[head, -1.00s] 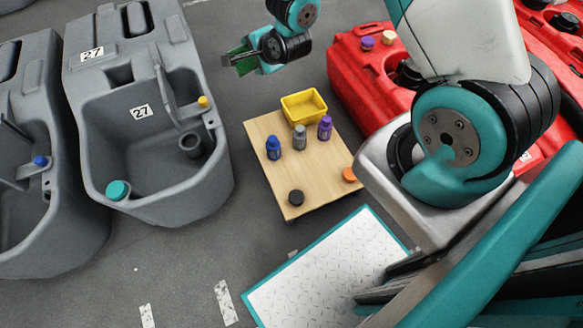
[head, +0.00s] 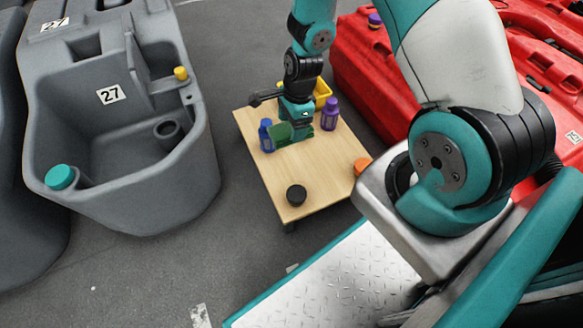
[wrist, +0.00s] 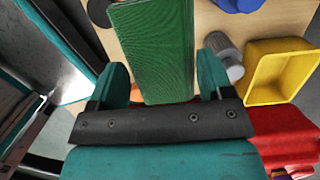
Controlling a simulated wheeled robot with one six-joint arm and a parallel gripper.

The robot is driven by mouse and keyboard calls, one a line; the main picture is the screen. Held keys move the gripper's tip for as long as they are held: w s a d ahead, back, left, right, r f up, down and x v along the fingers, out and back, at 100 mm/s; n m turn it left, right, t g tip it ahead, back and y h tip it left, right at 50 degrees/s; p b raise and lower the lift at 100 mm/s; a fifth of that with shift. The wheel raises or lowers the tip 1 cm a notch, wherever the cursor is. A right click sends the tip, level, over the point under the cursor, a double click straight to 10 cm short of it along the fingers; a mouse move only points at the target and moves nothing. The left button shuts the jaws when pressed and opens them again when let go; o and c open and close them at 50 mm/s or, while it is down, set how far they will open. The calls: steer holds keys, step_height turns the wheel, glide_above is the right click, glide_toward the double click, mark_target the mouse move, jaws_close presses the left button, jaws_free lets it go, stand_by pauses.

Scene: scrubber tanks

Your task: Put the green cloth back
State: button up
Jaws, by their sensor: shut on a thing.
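The green cloth (head: 282,134) is held by my gripper (head: 294,128) over the small wooden table, between the blue bottle (head: 266,135) and the purple bottle (head: 330,113). In the wrist view the cloth (wrist: 153,45) is a flat, ribbed green panel between the two teal fingers of my gripper (wrist: 160,84), reaching away past the tips. My gripper is shut on it. I cannot tell whether the cloth touches the tabletop (head: 262,165).
A yellow bin (head: 322,92) is partly hidden behind my arm. A black cap (head: 296,194) and an orange cap (head: 362,166) lie on the table. Grey tanks (head: 125,130) stand left, red tanks (head: 375,75) right.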

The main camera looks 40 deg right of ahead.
step_height(320, 180, down, 17)
steer(key=b, duration=0.8)
steer(key=shift+r, duration=0.2)
steer(key=o, duration=1)
steer(key=shift+c, duration=0.2)
